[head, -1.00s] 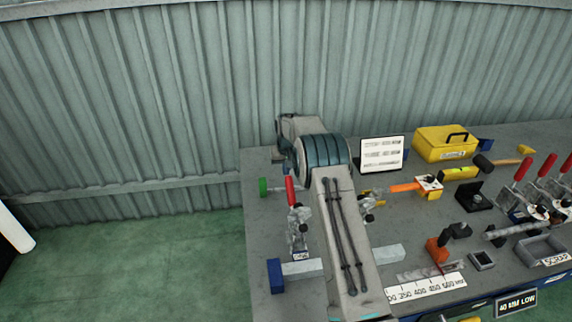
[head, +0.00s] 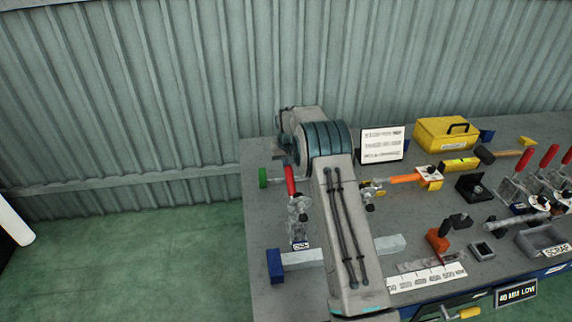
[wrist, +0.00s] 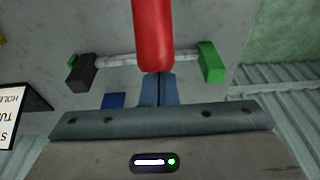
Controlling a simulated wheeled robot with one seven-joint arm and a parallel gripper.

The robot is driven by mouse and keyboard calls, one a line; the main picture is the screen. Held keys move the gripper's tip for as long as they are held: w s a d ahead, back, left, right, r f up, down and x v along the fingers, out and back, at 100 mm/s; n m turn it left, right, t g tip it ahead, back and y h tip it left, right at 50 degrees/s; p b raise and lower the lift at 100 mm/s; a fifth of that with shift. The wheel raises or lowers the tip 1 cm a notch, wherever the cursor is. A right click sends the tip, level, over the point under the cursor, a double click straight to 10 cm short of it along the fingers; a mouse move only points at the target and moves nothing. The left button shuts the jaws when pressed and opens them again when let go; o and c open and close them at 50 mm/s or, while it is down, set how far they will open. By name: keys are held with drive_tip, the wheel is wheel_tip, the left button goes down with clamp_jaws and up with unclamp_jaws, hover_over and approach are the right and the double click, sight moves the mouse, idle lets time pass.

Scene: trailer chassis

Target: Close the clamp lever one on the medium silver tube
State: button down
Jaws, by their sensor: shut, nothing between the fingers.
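A clamp with a red lever handle (head: 290,180) stands at the left of the bench, its handle upright and its metal body (head: 298,216) below. In the wrist view the red handle (wrist: 152,35) comes down from the top edge to just before my fingertips. My gripper (wrist: 158,88) is shut and empty, its blue fingers close to the handle's end; I cannot tell if they touch. A thin silver tube (wrist: 105,58) between a dark block (wrist: 80,73) and a green block (wrist: 211,62) lies beyond. The green block also shows in the head view (head: 263,177). My arm hides part of the clamp area.
A pale bar (head: 304,256) with a blue end block (head: 274,266) lies in front of the clamp. A sign (head: 382,145), an orange-handled clamp (head: 405,178), a yellow toolbox (head: 446,139) and more red-handled clamps (head: 549,156) stand to the right. The bench's left corner has free room.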

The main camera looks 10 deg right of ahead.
sight(289, 167)
drive_tip(key=shift+s+r+b, duration=0.15)
drive_tip(key=shift+s+r, duration=0.2)
drive_tip(key=shift+s, duration=0.35)
drive_tip(key=shift+s+r+b, duration=0.15)
drive_tip(key=shift+s+r, duration=0.2)
drive_tip(key=shift+s, duration=0.35)
drive_tip(key=shift+s+r+b, duration=0.15)
drive_tip(key=shift+s+r, duration=0.2)
drive_tip(key=shift+s, duration=0.35)
drive_tip(key=shift+r, duration=0.4)
drive_tip(key=shift+s+r+b, duration=0.25)
drive_tip(key=shift+s+r, duration=0.2)
drive_tip(key=shift+s, duration=0.3)
drive_tip(key=shift+s+r+b, duration=0.2)
drive_tip(key=shift+s+r, duration=0.2)
drive_tip(key=shift+s, duration=0.3)
